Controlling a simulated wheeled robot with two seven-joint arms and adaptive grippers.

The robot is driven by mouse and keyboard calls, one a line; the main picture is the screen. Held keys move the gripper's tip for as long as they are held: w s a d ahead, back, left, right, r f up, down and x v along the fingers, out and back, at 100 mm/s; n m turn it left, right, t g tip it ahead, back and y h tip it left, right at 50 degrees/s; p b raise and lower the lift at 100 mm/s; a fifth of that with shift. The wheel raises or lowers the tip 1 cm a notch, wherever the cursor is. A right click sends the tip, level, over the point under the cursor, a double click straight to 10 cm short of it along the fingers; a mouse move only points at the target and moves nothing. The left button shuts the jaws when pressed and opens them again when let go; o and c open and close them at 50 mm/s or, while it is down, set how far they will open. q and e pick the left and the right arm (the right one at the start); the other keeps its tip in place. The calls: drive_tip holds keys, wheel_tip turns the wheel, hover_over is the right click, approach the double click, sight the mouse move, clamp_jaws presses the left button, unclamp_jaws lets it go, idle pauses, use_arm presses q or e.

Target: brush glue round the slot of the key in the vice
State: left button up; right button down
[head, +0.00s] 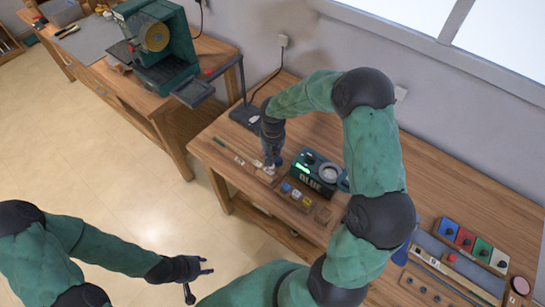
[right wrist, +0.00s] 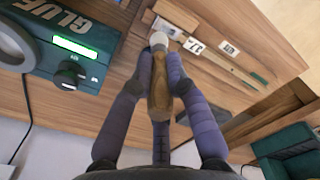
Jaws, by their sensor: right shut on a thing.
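My right gripper (head: 270,158) is over the workbench, left of the teal glue unit (head: 316,172). In the right wrist view its purple fingers (right wrist: 160,85) are shut on a wooden-handled brush (right wrist: 160,100). The brush's pale head end points away from me, beside a wooden piece (right wrist: 178,14) that may be the key in its holder. Small white number labels (right wrist: 196,46) lie close to that end. The slot and the brush tip's contact are too small to tell. The glue unit (right wrist: 65,45) has a lit green display. My left gripper (head: 190,272) is open and empty above the floor.
A row of small coloured blocks (head: 296,194) lies in front of the glue unit. A stick with a green end (right wrist: 235,66) lies on the bench. A lamp base (head: 245,115) stands at the back left; a grinder-like machine (head: 155,45) is on another bench. Coloured boxes (head: 465,238) are at right.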

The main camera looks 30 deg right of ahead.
drive_tip(key=shift+r+p, duration=0.75)
drive_tip(key=shift+r, duration=0.8)
